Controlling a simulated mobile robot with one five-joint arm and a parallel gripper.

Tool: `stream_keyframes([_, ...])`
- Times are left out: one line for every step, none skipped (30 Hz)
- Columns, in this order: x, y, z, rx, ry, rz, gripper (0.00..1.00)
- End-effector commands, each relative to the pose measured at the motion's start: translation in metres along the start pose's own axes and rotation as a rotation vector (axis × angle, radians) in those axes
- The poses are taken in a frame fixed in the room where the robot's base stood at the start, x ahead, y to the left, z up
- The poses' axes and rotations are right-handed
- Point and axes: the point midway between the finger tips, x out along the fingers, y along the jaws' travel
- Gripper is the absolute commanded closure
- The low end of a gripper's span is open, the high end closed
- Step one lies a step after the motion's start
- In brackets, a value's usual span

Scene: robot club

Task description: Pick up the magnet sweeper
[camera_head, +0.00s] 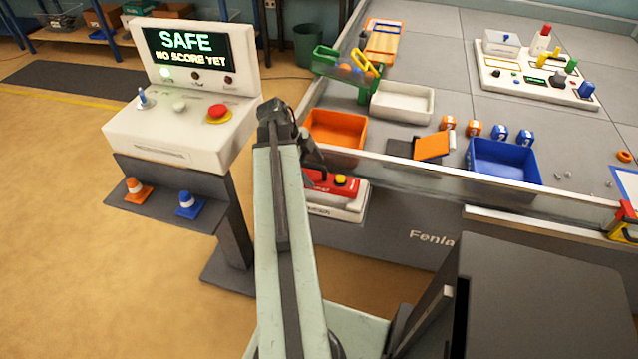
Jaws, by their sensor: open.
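I cannot tell for sure which thing is the magnet sweeper. A red-topped device with a yellow knob (340,181) sits on a pale base at the table's near left side, partly hidden by my arm. A red and yellow piece (624,222) stands at the right edge, cut off by the frame. My arm reaches up from the bottom centre and bends at a dark joint. My gripper (316,172) shows only as a small dark part beside the red-topped device, open. I see nothing held in it. Whether it touches the device is unclear.
A console (185,120) with a "SAFE" screen stands left, small cones on its shelf. The grey table (470,60) holds an orange bin (335,146), a white tray (402,118), a blue bin (505,178) and a control board. A raised rim runs along the table's near edge.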

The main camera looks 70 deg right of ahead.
Motion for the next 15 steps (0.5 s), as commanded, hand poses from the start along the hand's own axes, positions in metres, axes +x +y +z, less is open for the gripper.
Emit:
stream_keyframes([0.001,0.0,0.0,0.0,0.0,0.0,0.14])
stream_keyframes([0.003,-0.001,0.0,0.0,0.0,0.0,0.14])
stream_keyframes([0.007,-0.001,0.001,0.001,0.0,0.0,0.14])
stream_keyframes([0.011,-0.001,0.001,0.001,0.0,0.0,0.14])
stream_keyframes([0.016,-0.002,0.002,0.001,0.0,0.0,0.14])
stream_keyframes([0.024,-0.003,0.003,0.001,0.0,0.0,0.14])
stream_keyframes([0.03,-0.003,0.003,0.001,0.0,0.001,0.14])
stream_keyframes([0.036,-0.004,0.003,0.002,0.0,0.001,0.14])
stream_keyframes([0.043,-0.004,0.003,0.003,0.001,0.001,0.14])
stream_keyframes([0.048,-0.004,0.003,0.003,0.001,0.001,0.14])
stream_keyframes([0.051,-0.004,0.003,0.002,0.001,0.001,0.14])
stream_keyframes([0.053,-0.004,0.002,0.001,0.0,0.001,0.14])
stream_keyframes([0.054,-0.004,0.002,0.001,0.0,0.001,0.14])
stream_keyframes([0.053,-0.005,0.001,0.001,0.0,0.001,0.14])
stream_keyframes([0.052,-0.005,0.001,0.0,0.0,0.001,0.14])
